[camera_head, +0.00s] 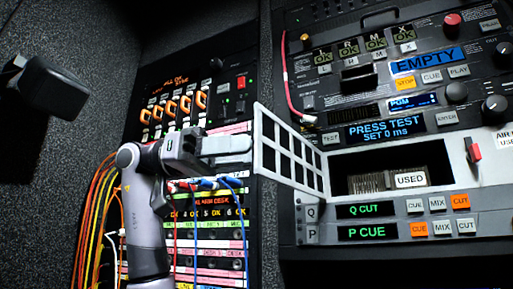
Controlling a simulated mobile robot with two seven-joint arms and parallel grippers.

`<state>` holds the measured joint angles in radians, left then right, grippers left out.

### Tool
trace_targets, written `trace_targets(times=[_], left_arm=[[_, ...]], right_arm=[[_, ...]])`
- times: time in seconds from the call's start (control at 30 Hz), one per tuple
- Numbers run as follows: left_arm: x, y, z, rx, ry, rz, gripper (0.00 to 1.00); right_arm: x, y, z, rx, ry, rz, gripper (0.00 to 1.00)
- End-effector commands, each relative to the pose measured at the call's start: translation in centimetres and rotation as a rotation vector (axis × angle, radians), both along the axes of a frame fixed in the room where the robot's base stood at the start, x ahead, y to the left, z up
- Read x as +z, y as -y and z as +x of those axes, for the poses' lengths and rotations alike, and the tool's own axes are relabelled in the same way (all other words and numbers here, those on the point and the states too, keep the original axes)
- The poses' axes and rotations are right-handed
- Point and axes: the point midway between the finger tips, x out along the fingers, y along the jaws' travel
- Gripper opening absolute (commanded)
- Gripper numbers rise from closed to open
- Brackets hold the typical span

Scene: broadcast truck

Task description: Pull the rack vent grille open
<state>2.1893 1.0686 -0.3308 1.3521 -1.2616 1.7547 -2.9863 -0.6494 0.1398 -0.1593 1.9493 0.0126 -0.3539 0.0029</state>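The rack vent grille (289,150) is a white panel with a grid of dark square openings. It stands swung out at an angle at the left of a dark opening (375,175) in the white rack panel, so the opening is uncovered. My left gripper (249,149) comes in from the left, with its fingertips at the grille's outer left edge. The fingers show nearly edge-on, close together. I cannot tell whether they are shut on the edge or only beside it. My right gripper is not in view.
A card marked USED (410,180) and a ribbed block (366,183) sit in the opening. Blue and red patch cables (232,190) hang just below my gripper, and orange cables (92,220) run at left. A dark boxy object (52,88) juts out at upper left.

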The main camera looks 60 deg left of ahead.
Motion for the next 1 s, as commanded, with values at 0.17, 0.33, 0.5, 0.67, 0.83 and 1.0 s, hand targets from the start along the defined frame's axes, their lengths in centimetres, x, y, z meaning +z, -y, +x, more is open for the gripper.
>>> trace_targets(times=[0.17, 0.33, 0.5, 0.67, 0.83, 1.0], left_arm=[[0.0, -1.7, -2.0, -0.002, 0.003, 0.000, 0.36], [0.0, -2.3, -2.6, -0.004, 0.001, 0.003, 0.36], [-0.1, -2.3, -2.6, -0.004, 0.001, 0.003, 0.36], [-0.1, -2.3, -2.6, -0.004, 0.000, 0.004, 0.36], [-0.1, -2.3, -2.6, -0.004, 0.001, 0.005, 0.36], [-0.1, -2.3, -2.6, -0.004, 0.001, 0.005, 0.36]], right_arm=[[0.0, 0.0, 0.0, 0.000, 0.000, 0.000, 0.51], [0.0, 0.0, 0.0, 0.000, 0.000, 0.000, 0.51], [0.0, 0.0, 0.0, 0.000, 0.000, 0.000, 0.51], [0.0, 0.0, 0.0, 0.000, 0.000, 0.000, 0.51], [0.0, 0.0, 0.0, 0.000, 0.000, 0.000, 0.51], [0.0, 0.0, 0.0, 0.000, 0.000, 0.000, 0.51]])
